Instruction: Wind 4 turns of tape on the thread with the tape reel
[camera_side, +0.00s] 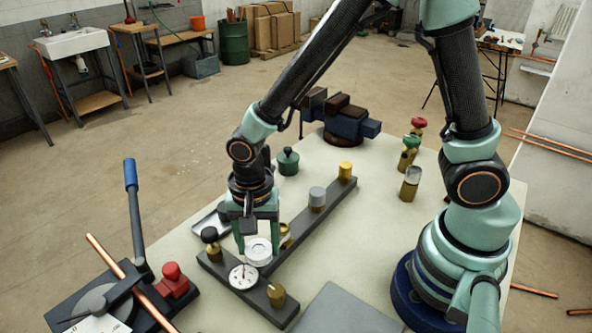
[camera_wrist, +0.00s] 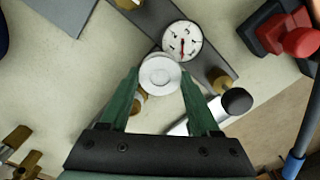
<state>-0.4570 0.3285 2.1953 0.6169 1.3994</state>
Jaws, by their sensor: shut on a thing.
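The tape reel (camera_side: 258,249) is a white disc. It sits between the green fingers of my gripper (camera_side: 258,244), which are shut on it. In the wrist view the reel (camera_wrist: 160,73) lies between the fingertips (camera_wrist: 161,82), close beside the dial gauge. A brass fitting (camera_side: 286,236) shows just right of the reel in the side view, and brass (camera_wrist: 139,103) peeks out beside it in the wrist view. It is partly hidden, and I cannot tell its thread or any tape on it. The fittings stand on a dark grey T-shaped bar (camera_side: 314,232).
A white dial gauge (camera_side: 243,277), a black-capped fitting (camera_side: 211,243) and a brass fitting (camera_side: 276,295) stand close around the reel. A lever bender (camera_side: 131,215) and red block (camera_side: 171,280) are at left. Valves (camera_side: 410,183) stand at right. The bench between is clear.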

